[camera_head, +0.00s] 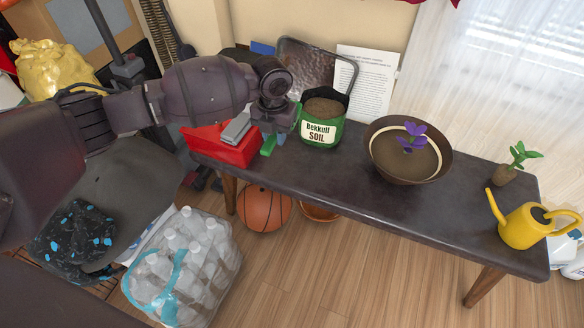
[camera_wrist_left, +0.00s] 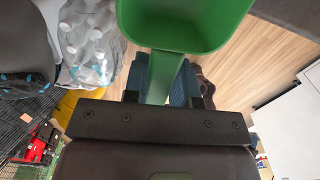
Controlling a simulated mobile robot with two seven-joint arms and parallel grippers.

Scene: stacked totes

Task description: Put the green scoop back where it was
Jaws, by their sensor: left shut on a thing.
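My left gripper (camera_head: 272,128) is over the left end of the dark table, just left of the soil pot. It is shut on the handle of the green scoop (camera_head: 268,145), of which only a small part shows in the head view. In the left wrist view the scoop (camera_wrist_left: 190,28) is large, with its open bowl beyond the fingers and its handle between the blue pads of the gripper (camera_wrist_left: 165,88). The green pot (camera_head: 320,131) labelled "Bekkuii SOIL" is full of dark soil and stands upright. My right gripper is not in view.
A red object (camera_head: 222,150) with a grey piece sits at the left end of the table (camera_head: 400,205). A brown bowl (camera_head: 385,165) with a purple flower, a small plant (camera_head: 504,175) and a yellow watering can (camera_head: 520,230) stand to the right. The table's front middle is clear.

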